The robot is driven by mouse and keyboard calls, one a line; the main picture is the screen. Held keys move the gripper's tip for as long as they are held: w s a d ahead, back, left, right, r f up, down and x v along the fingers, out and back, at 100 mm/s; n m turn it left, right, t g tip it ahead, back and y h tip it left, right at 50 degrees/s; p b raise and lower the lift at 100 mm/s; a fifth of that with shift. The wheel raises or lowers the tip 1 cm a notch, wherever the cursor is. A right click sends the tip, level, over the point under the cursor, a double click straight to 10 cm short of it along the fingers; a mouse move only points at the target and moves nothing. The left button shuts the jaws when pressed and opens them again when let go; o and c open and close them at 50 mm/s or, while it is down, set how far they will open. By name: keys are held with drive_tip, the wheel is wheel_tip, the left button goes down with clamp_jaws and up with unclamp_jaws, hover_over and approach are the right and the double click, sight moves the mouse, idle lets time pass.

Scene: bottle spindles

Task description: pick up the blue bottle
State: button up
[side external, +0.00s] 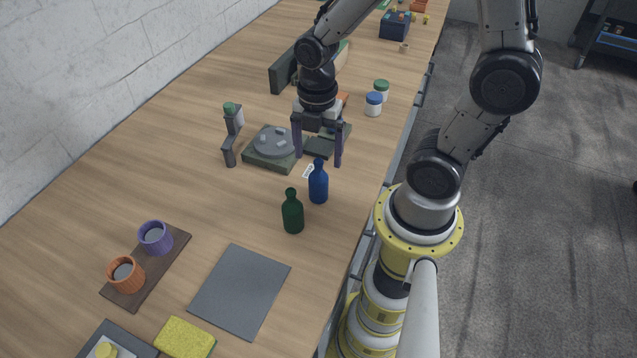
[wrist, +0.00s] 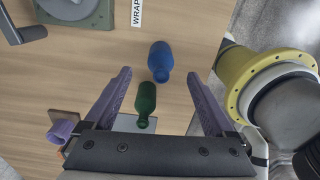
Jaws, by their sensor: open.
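The blue bottle (side external: 318,184) stands upright on the wooden table, with a green bottle (side external: 292,212) standing just to its lower left. My gripper (side external: 318,160) is open and empty, with its purple fingers pointing down behind and above the blue bottle. In the wrist view the blue bottle (wrist: 160,60) lies ahead of the gap between the fingertips (wrist: 160,75), seen from above. The green bottle (wrist: 146,103) shows between the fingers there. I cannot tell the exact height of the fingers over the table.
A green turntable base (side external: 270,160) stands left of the gripper, with a dark stand (side external: 230,150) beside it. White jars (side external: 373,104) stand behind on the right. A grey mat (side external: 240,290) and a brown tray (side external: 172,252) with two cups lie in front.

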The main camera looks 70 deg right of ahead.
sight(318, 170)
drive_tip(key=shift+s+a+f, duration=0.1)
drive_tip(key=shift+f, duration=3.8)
clamp_jaws()
